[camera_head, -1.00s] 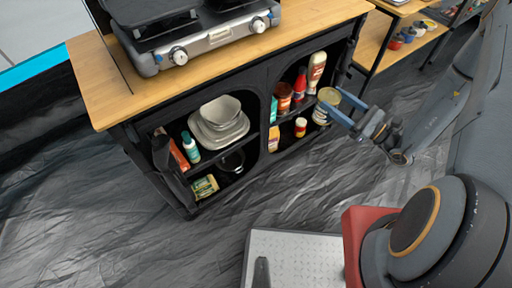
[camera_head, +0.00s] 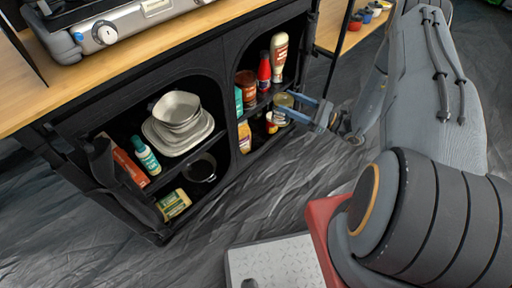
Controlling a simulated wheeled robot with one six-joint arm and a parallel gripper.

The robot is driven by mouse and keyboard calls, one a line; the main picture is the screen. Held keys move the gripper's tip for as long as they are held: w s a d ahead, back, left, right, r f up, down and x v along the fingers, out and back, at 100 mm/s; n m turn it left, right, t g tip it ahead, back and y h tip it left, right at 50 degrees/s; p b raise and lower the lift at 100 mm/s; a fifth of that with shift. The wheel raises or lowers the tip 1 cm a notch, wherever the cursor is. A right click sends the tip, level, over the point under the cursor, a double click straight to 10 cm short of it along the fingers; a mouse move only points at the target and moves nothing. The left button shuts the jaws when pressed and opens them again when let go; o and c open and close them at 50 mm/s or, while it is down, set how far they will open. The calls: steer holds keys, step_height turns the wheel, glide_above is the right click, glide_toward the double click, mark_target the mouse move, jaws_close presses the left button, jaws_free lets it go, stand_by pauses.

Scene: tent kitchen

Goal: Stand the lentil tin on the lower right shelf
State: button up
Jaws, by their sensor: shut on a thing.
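A tin with a pale lid, which I take to be the lentil tin (camera_head: 282,104), is held between the blue fingers of my gripper (camera_head: 290,107). It is roughly upright at the right-hand opening of the black cabinet, at the height of the lower right shelf (camera_head: 257,143). The gripper reaches in from the right. The fingers partly cover the tin, and its label is too small to read. I cannot tell whether its base touches the shelf.
A small red-and-yellow jar (camera_head: 271,123) stands close left of the tin, with a yellow-orange pack (camera_head: 244,137) further left. Bottles and a red-brown jar (camera_head: 246,88) fill the upper right shelf. The left compartment holds stacked dishes (camera_head: 178,122) and a dark pot (camera_head: 201,168).

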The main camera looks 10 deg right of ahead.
steer(key=w+d+f+b, duration=0.35)
steer(key=f+b, duration=0.45)
steer(key=f, duration=0.3)
steer(key=w+d+f+b, duration=0.3)
steer(key=w+f+b, duration=0.1)
steer(key=f+b, duration=0.6)
steer(key=w+d+f+b, duration=0.35)
steer(key=f+b, duration=0.35)
steer(key=f, duration=0.5)
steer(key=w+a+g+b, duration=0.1)
steer(key=w+a+b, duration=0.1)
steer(key=w+a, duration=0.45)
steer(key=w+a+b, duration=0.3)
steer(key=a, duration=0.6)
step_height(320, 180, down, 7)
steer(key=b, duration=0.3)
steer(key=shift+w+r+n, duration=0.2)
steer(key=shift+w+n, duration=0.1)
steer(key=shift+f, duration=0.2)
steer(key=o, duration=1.6)
steer(key=shift+c, duration=0.2)
steer(key=shift+r, duration=0.1)
